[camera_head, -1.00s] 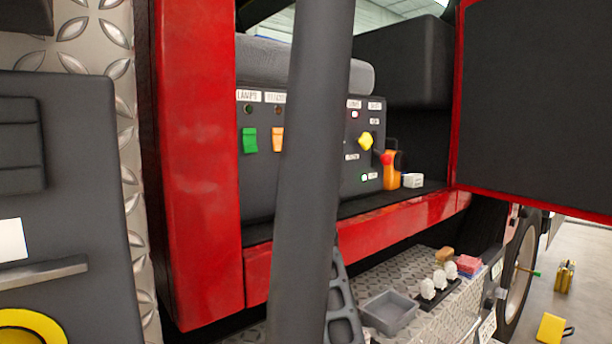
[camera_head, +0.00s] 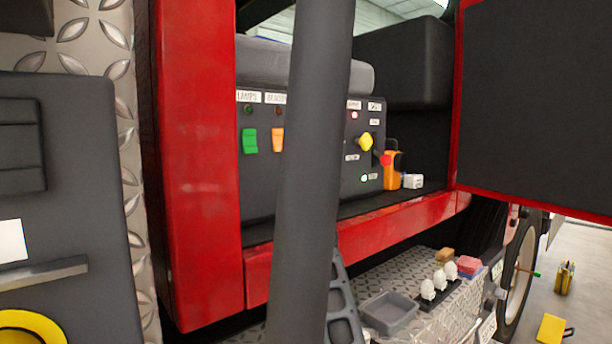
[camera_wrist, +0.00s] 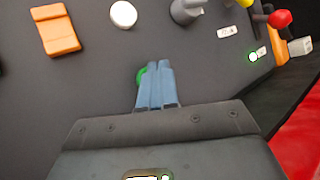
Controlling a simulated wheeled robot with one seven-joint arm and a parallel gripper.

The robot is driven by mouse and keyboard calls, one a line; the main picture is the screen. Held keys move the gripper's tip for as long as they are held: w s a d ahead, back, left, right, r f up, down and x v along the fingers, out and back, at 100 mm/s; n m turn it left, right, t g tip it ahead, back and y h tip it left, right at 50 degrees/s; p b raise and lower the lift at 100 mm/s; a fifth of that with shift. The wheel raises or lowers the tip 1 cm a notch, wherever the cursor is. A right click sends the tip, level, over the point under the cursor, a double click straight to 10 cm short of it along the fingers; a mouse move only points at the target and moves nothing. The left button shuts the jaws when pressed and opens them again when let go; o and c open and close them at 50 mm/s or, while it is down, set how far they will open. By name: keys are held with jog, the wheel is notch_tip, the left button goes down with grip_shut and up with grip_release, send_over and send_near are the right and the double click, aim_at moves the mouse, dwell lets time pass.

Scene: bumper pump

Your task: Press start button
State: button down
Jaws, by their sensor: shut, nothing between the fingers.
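In the wrist view a round green button (camera_wrist: 141,76) on the dark panel is partly covered by my gripper (camera_wrist: 155,66). I take it for the start button; no label for it shows. My gripper is shut and empty, its blue fingertips over or against the button's right side. I cannot tell if they touch or press it. In the head view my arm hides the middle of the control panel (camera_head: 260,185), including this button and my gripper.
The wrist view shows an orange switch (camera_wrist: 55,29), a white round button (camera_wrist: 123,14), a red knob (camera_wrist: 280,18) and a lit green lamp (camera_wrist: 253,57). In the head view a green switch (camera_head: 250,141) is at left. A grey tray (camera_head: 389,313) sits on the step below.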

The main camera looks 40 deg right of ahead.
dwell(0.7)
jog(key=shift+w+b, duration=0.45)
jog(key=shift+b, duration=0.05)
jog(key=shift+w+a+b, duration=0.1)
jog(key=shift+w+b, duration=0.4)
jog(key=shift+b, duration=0.1)
dwell(0.9)
jog(key=shift+s, duration=0.1)
jog(key=shift+s+f+p, duration=0.15)
jog(key=shift+s+p, duration=0.45)
jog(key=shift+s, duration=0.15)
